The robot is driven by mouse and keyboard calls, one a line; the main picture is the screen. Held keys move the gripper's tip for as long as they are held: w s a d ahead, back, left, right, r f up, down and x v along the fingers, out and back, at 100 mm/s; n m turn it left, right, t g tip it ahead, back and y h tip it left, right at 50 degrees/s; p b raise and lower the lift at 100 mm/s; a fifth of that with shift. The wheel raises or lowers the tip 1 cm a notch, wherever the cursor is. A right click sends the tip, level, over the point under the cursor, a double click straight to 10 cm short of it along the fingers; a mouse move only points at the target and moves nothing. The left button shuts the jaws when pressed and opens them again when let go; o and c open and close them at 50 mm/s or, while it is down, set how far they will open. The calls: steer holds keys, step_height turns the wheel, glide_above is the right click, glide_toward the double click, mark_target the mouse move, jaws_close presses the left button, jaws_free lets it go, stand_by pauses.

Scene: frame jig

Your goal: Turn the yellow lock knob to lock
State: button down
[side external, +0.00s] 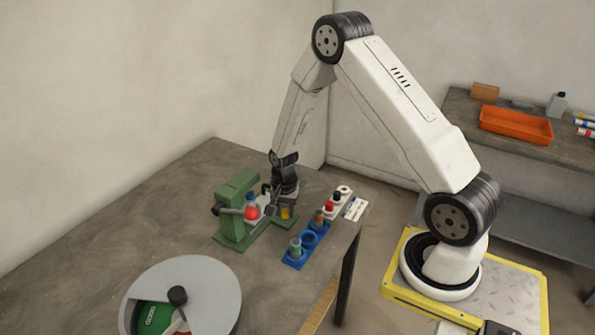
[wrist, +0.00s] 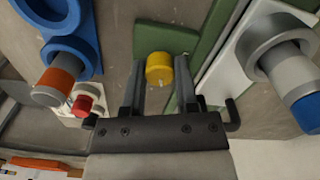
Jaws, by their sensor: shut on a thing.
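The yellow lock knob (wrist: 160,70) is a short yellow cylinder by the green base of the jig. In the wrist view it sits between the two fingers of my gripper (wrist: 160,84), which are shut on its sides. In the side view the knob (side external: 286,212) shows as a small yellow patch at the right of the green jig (side external: 238,200). My gripper (side external: 283,196) reaches down onto it from above. The lock and unlock marks of the knob cannot be made out.
A red ball handle (side external: 251,212) juts from the jig. A round grey turntable (side external: 215,285) is at the front. The left tabletop is clear.

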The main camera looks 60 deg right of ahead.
mark_target(285, 210)
steer(key=n, duration=1.4)
stand_by(0.4)
steer(key=shift+c, duration=1.8)
jaws_free()
steer(key=shift+r, duration=0.1)
steer(key=shift+r, duration=3.85)
